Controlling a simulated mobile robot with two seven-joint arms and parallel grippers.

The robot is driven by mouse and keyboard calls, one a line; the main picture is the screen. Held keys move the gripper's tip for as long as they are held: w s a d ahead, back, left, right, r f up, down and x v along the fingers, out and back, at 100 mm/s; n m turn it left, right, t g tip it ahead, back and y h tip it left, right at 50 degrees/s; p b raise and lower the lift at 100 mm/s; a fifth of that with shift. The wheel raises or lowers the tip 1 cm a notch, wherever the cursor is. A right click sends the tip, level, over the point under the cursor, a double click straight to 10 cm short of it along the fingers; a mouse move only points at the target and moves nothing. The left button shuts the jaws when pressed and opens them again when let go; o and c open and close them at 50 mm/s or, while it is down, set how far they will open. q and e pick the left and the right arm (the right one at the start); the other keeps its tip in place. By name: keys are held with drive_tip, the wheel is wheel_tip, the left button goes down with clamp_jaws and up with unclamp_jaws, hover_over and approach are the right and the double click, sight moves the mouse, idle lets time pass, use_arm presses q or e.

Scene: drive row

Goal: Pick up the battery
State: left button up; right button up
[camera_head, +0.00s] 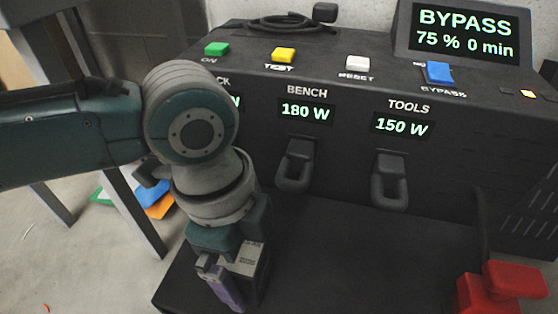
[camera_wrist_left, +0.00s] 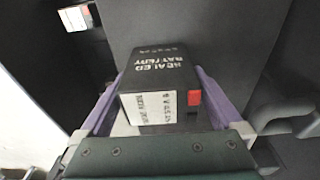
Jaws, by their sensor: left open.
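The battery is a black box marked "SEALED BATTERY", with a white label and a red patch. It shows in the left wrist view (camera_wrist_left: 155,68) between the two purple fingers. My left gripper (camera_wrist_left: 160,80) is open, with one finger on each side of it; I cannot tell whether either finger touches it. In the head view my left gripper (camera_head: 230,283) points down over the dark shelf, and the battery (camera_head: 263,275) is mostly hidden behind it. My right gripper is in neither view.
A black power unit (camera_head: 340,190) with coloured buttons, lit displays and plug loops stands behind the dark shelf (camera_head: 350,260). A screen (camera_head: 465,35) reads "BYPASS". A red object (camera_head: 500,285) is at the lower right. The shelf's middle is bare.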

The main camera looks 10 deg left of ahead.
use_arm(q)
wheel_tip(320, 180, down, 2)
drive_tip(key=shift+d+b, duration=0.1)
drive_tip(key=shift+b, duration=0.2)
drive_tip(key=shift+r, duration=0.1)
drive_tip(key=shift+r, duration=0.1)
clamp_jaws()
idle(0.4)
